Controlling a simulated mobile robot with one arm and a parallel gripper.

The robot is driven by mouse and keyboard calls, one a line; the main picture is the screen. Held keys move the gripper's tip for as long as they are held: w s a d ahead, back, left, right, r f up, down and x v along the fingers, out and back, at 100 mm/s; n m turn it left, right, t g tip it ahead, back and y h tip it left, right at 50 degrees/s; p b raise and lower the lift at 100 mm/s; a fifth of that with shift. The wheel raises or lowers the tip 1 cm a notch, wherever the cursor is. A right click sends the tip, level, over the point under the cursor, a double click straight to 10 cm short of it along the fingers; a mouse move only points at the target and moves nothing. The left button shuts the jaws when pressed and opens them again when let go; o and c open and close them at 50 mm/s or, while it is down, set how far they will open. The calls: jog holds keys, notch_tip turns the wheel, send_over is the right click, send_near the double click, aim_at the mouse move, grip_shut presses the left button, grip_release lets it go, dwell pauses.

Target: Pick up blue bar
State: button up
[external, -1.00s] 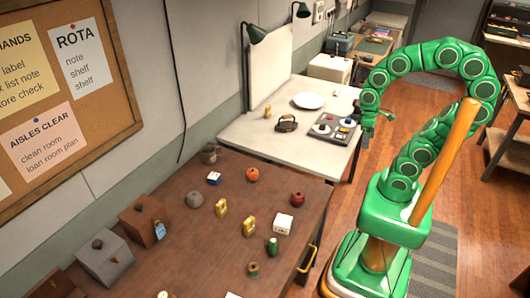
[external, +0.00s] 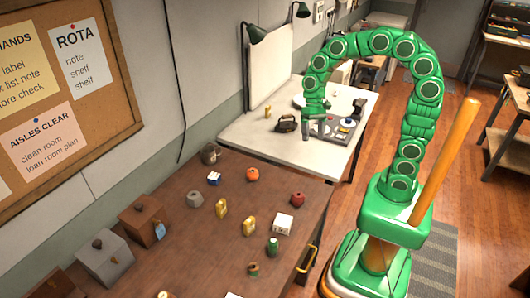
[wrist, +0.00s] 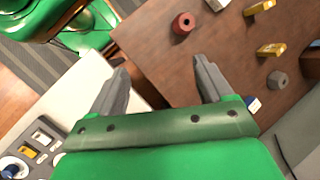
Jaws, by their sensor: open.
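A small blue-and-white block (external: 214,178) lies on the brown table near its far end, beside an orange round object. It is the only clear bar-like blue thing I see; I cannot tell for sure that it is the blue bar. In the wrist view a sliver of a blue-and-white thing (wrist: 254,104) shows at the right edge of my gripper, mostly hidden. My gripper (wrist: 159,62) is open and empty, with its two grey fingers apart. In the external view my gripper (external: 308,131) hangs above the front of the white table, right of the block and apart from it.
The brown table (external: 190,255) holds yellow items (external: 249,225), a red pot (external: 297,199), a white box (external: 282,224), a green can (external: 272,246) and a grey pot (external: 194,199).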

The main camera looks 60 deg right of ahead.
jog(key=w+a+f+m+y, duration=0.25)
jog(key=w+a, duration=0.25)
jog(key=w, duration=0.6)
jog(key=w+a+f+m+y, duration=0.1)
jog(key=w+a+m+y, duration=0.3)
jog(key=w, duration=0.7)
jog(key=w+a+f+m+y, duration=0.1)
jog(key=w+a+f+m, duration=0.15)
jog(key=w+f, duration=0.4)
jog(key=w+a+f+m+y, duration=0.1)
jog(key=w+a+f+m, duration=0.15)
jog(key=w, duration=0.65)
send_near(214, 176)
jog(key=shift+s+a+f+n, duration=0.15)
jog(key=shift+a+f, duration=0.35)
jog(key=shift+f, duration=0.05)
jog(key=shift+s+a+f+n, duration=0.1)
jog(key=shift+s+a+f, duration=0.1)
jog(key=shift+a+f, duration=0.4)
jog(key=shift+s+a+f, duration=0.1)
jog(key=shift+a, duration=0.5)
jog(key=shift+x, duration=3.05)
jog(key=c, duration=1)
